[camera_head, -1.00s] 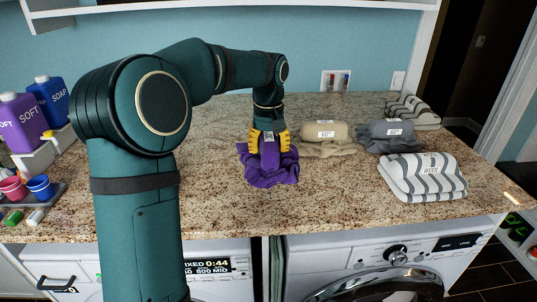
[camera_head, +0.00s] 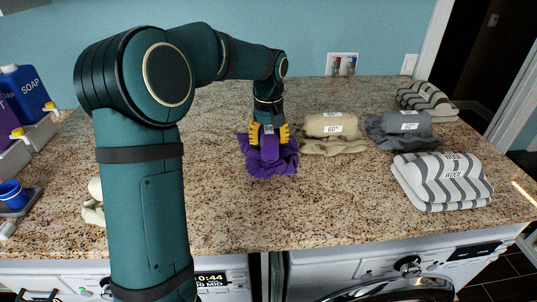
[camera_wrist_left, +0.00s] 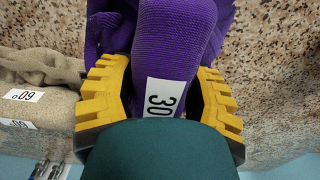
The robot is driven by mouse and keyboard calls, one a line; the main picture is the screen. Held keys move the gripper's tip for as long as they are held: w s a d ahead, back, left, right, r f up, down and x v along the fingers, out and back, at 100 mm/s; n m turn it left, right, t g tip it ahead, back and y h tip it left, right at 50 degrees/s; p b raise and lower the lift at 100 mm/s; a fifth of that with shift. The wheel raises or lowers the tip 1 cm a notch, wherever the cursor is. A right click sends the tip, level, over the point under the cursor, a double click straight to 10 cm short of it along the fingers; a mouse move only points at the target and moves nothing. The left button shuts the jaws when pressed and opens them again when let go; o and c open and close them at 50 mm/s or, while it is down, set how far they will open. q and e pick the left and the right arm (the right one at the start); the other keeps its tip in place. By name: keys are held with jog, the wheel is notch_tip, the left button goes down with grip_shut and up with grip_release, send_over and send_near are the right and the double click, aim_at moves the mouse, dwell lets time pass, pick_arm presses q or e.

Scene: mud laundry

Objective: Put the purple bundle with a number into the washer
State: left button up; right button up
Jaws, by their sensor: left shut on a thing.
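The purple bundle (camera_head: 272,163) lies on the speckled counter, near the middle of the head view. My left gripper (camera_head: 269,133) is over it from above, its yellow fingers shut on the rolled part. Two front-loading machines stand under the counter. The right one (camera_head: 360,268) shows a knob and the top of a round door; the left one (camera_head: 238,284) shows a lit display. My right gripper is out of view.
To the right lie a beige bundle (camera_head: 325,125) and a grey bundle (camera_head: 402,128) with labels, a striped bundle (camera_head: 440,183) marked WOOL, and another striped one (camera_head: 425,100) behind. A blue SOAP bottle (camera_head: 28,92) stands left. Bare counter lies in front of the purple bundle.

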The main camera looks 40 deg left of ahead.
pick_arm(q)
jog(key=shift+f, duration=2.4)
jog(key=shift+f, duration=0.15)
jog(key=o, duration=1.3)
